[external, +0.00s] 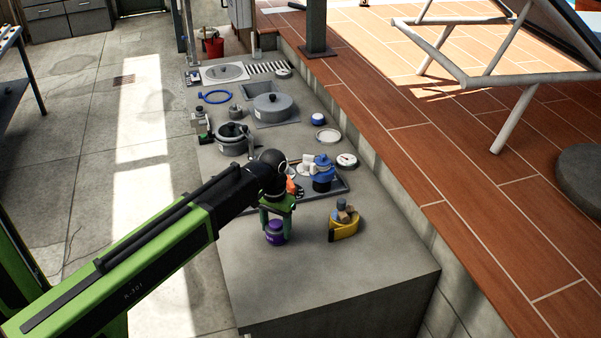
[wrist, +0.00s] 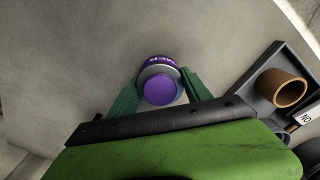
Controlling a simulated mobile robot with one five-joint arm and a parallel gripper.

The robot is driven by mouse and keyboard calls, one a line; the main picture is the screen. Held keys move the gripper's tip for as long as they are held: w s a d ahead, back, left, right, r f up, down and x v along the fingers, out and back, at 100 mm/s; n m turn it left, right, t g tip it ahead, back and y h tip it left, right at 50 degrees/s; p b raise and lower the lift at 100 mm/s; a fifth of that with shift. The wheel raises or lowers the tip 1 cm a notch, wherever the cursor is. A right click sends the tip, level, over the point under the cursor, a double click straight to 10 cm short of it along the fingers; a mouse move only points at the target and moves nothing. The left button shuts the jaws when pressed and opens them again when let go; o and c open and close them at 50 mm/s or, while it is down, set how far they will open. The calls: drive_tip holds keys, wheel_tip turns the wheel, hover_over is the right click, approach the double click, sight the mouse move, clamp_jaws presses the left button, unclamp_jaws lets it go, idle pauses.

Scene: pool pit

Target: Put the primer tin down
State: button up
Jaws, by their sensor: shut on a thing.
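The primer tin (external: 275,234) is a small purple tin with a paler grey band and a purple cap. My gripper (external: 277,213) is shut on it from above, and the tin looks upright. In the wrist view the tin (wrist: 160,86) sits between the two green fingers of my gripper (wrist: 160,95), with part of its white lettering showing. It is over the bare near part of the grey bench (external: 320,265). I cannot tell whether its base touches the bench top.
A yellow curved holder (external: 345,231) with small items stands just right of the tin. A dark tray (external: 334,187) with a blue-topped item lies behind. Grey pots and fittings fill the far bench. The near bench is clear up to its front edge.

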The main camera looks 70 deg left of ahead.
sight(276, 223)
drive_tip(key=o, duration=1.6)
drive_tip(key=shift+f, duration=0.15)
drive_tip(key=shift+c, duration=0.2)
wheel_tip(276, 223, up, 12)
drive_tip(key=p, duration=1.2)
drive_tip(key=shift+r, duration=0.2)
drive_tip(key=d+m, duration=0.9)
drive_tip(key=d, duration=2.8)
wheel_tip(276, 223, down, 7)
drive_tip(key=b, duration=0.6)
drive_tip(key=shift+s+b, duration=0.25)
drive_tip(key=shift+b, duration=0.15)
